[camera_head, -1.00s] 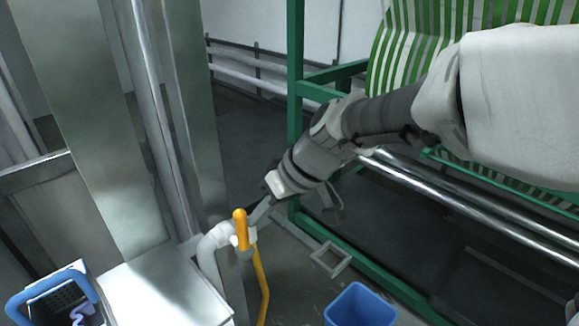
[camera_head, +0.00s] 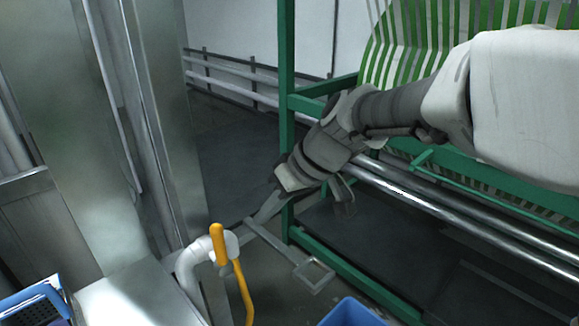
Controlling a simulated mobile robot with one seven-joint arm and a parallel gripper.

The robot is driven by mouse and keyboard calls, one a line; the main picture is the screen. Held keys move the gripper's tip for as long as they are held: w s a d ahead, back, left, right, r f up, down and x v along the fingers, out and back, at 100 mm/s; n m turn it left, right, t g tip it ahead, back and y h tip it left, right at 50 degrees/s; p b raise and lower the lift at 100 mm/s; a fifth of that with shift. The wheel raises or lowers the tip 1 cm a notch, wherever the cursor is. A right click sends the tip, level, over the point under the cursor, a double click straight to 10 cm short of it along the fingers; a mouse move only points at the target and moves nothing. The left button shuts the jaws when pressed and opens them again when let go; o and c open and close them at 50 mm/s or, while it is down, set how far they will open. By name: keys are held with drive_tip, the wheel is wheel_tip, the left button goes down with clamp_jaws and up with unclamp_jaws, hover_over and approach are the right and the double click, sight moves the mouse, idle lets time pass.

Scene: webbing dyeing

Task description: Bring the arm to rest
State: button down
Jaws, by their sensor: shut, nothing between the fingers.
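My arm reaches in from the right edge and slopes down to the left across the middle of the view. My gripper (camera_head: 264,211) is at its lower end, pointing down and left. Its narrow fingers look closed together, and I see nothing held. The tips are close to a white pipe elbow (camera_head: 192,262) with an upright yellow handle (camera_head: 217,243). I cannot tell whether they touch it.
A green metal frame (camera_head: 287,60) with steel rollers (camera_head: 445,212) and green-striped webbing (camera_head: 415,35) stands behind my arm. A steel cabinet (camera_head: 85,130) is at left. A blue basket (camera_head: 30,303) and a blue bin (camera_head: 350,313) are at the bottom.

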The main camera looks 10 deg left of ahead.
drive_tip(key=w+v, duration=0.1)
drive_tip(key=v, duration=0.6)
drive_tip(key=s+d+f+m+t+h, duration=0.2)
drive_tip(key=s+d+m+h, duration=0.1)
drive_tip(key=s+d, duration=0.4)
drive_tip(key=s+d+f+m+t+h, duration=0.2)
drive_tip(key=s+d+m, duration=0.4)
drive_tip(key=d, duration=0.5)
drive_tip(key=shift+s+d+f+h, duration=0.35)
drive_tip(key=shift+s+f+h, duration=0.25)
drive_tip(key=shift+h, duration=0.2)
drive_tip(key=shift+a, duration=0.2)
